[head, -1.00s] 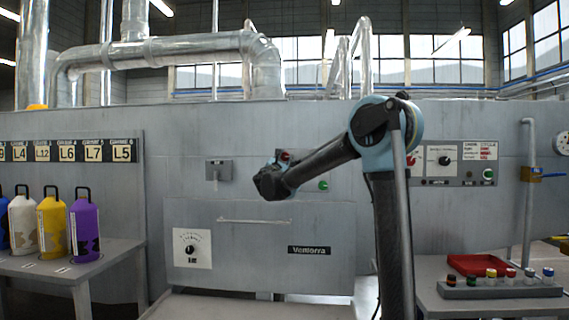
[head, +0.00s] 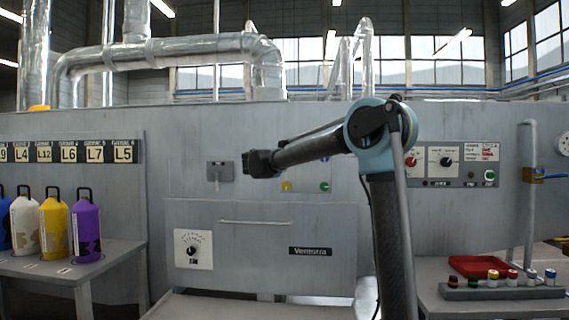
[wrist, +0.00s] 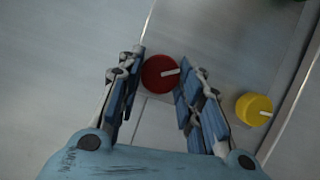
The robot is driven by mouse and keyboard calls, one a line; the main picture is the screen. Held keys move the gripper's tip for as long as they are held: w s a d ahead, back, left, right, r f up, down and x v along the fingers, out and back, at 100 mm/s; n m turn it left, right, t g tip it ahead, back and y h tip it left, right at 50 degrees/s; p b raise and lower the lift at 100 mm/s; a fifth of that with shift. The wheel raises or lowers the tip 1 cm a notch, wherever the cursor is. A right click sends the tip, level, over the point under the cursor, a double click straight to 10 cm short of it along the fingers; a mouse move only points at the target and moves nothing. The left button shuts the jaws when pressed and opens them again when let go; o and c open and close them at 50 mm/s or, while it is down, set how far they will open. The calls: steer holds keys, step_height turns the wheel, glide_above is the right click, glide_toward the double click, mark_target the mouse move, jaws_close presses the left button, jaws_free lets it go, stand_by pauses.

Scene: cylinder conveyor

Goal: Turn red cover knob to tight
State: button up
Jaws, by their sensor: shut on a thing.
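The red cover knob (wrist: 158,74) is a round red disc with a white pointer mark. In the wrist view the mark points right and slightly up. My gripper (wrist: 159,84) has its two blue-padded fingers on either side of the knob and is shut on it. In the head view my gripper (head: 249,166) is raised in front of the grey machine wall, and my arm hides the red cover knob there.
A yellow knob (wrist: 253,109) sits to the right of the red one in the wrist view; it also shows below my arm in the head view (head: 287,186). A green knob (head: 324,187) is further right. A grey lever plate (head: 220,171) lies left of my gripper.

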steer(key=m+g, duration=0.1)
steer(key=m, duration=0.1)
steer(key=m+g+y, duration=0.1)
steer(key=m, duration=0.2)
steer(key=shift+d, duration=0.15)
stand_by(0.5)
steer(key=o, duration=1.1)
steer(key=shift+c, duration=0.2)
steer(key=shift+r, duration=0.1)
steer(key=v, duration=1.2)
steer(key=shift+d, duration=0.1)
